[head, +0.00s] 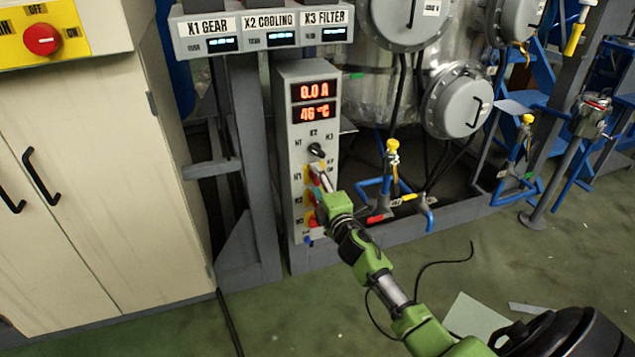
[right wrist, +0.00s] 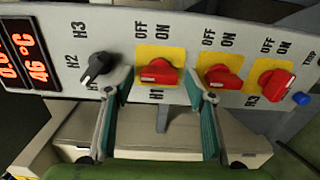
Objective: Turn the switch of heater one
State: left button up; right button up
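The heater control box (head: 284,150) stands upright, with red displays reading 0.0 A and 46 °C. In the right wrist view, the red H1 switch (right wrist: 159,73) sits on a yellow plate below OFF and ON labels. Its handle lies roughly sideways in that view. My right gripper (right wrist: 158,82) is open, with one finger on each side of the H1 switch; I cannot tell whether they touch it. In the head view my right gripper (head: 321,184) is at the box front and partly hides the switches. My left gripper is not in view.
Two more red switches, a middle one (right wrist: 223,77) and H3 (right wrist: 275,84), sit beside H1. A black selector knob (right wrist: 97,67) is close to the left finger. A blue button (right wrist: 300,98) is by TRIP. Tanks, blue frames and a cabinet (head: 90,190) surround the box.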

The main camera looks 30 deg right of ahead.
jog(key=v, duration=1.2)
dwell(0.4)
